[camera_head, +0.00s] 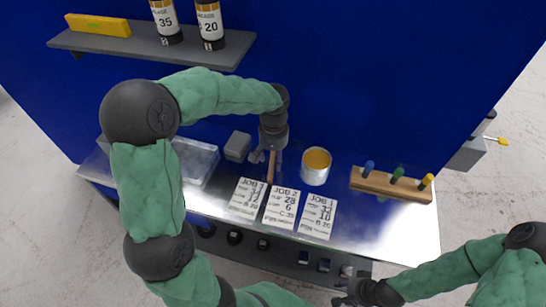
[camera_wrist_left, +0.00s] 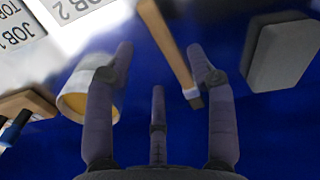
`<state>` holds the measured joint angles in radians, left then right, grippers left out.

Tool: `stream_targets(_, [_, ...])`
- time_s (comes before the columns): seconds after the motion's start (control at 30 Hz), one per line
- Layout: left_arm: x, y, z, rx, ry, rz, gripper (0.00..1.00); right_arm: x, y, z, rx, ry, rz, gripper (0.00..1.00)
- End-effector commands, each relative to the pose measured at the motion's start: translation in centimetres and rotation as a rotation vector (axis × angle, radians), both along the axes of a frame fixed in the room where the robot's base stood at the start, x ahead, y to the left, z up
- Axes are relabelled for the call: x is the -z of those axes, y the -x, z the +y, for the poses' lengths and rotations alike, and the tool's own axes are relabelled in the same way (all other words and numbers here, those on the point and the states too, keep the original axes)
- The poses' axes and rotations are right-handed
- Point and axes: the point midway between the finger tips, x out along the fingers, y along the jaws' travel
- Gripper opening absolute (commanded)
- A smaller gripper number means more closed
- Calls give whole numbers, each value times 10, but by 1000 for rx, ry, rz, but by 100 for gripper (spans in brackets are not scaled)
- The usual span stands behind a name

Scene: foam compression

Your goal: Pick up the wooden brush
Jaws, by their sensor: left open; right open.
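The wooden brush (camera_head: 271,167) is a thin brown stick on the metal table, just left of the white tin. My left gripper (camera_head: 268,156) is over its far end, fingers pointing down. The left gripper is open and I see no grip on the brush. My right gripper (camera_head: 352,287) is open and empty at the table's front edge.
The tin (camera_head: 314,172) with yellowish contents stands right of the brush, a grey block (camera_head: 237,146) to its left. Several job cards (camera_head: 282,206) lie in front. A wooden rack (camera_head: 391,187) with coloured handles is at right, a clear tray (camera_head: 196,160) at left. A blue wall (camera_head: 370,90) rises behind.

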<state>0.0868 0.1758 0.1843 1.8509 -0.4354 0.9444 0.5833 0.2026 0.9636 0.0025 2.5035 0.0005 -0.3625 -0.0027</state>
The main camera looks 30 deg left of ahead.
Motion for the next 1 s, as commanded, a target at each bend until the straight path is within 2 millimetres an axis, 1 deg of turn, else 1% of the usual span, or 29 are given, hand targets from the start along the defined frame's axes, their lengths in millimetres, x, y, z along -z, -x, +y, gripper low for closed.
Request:
stream_targets(0.03, [10, 1, 0, 0, 0, 2, 56, 7, 0, 0, 0, 0, 0, 43])
stream_targets(0.23, [38, 3, 1, 0, 2, 4, 56, 21, 0, 0, 0, 0, 0, 43])
stream_targets(0.33, [43, 2, 1, -1, 1, 2, 56, 23, 0, 0, 0, 0, 0, 43])
stream_targets(0.53, [42, 2, 1, -1, 0, 1, 56, 21, 0, 0, 0, 0, 0, 43])
stream_targets(0.57, [42, 2, 1, 0, 0, 1, 47, 21, 0, 0, 0, 0, 0, 43])
stream_targets(0.6, [42, 2, 1, 0, 0, 1, 36, 21, 0, 0, 0, 0, 0, 43])
stream_targets(0.67, [42, 2, 1, 0, 1, 2, 19, 21, 0, 0, 0, 0, 0, 43])
stream_targets(0.7, [42, 2, 1, 0, 1, 2, 8, 21, 0, 0, 0, 0, 0, 43])
stream_targets(0.73, [42, 2, 1, 0, 1, 2, 0, 21, 0, 0, 0, 0, 0, 43])
stream_targets(1.0, [42, 2, 1, 0, 1, 2, 0, 21, 0, 0, 0, 0, 0, 43])
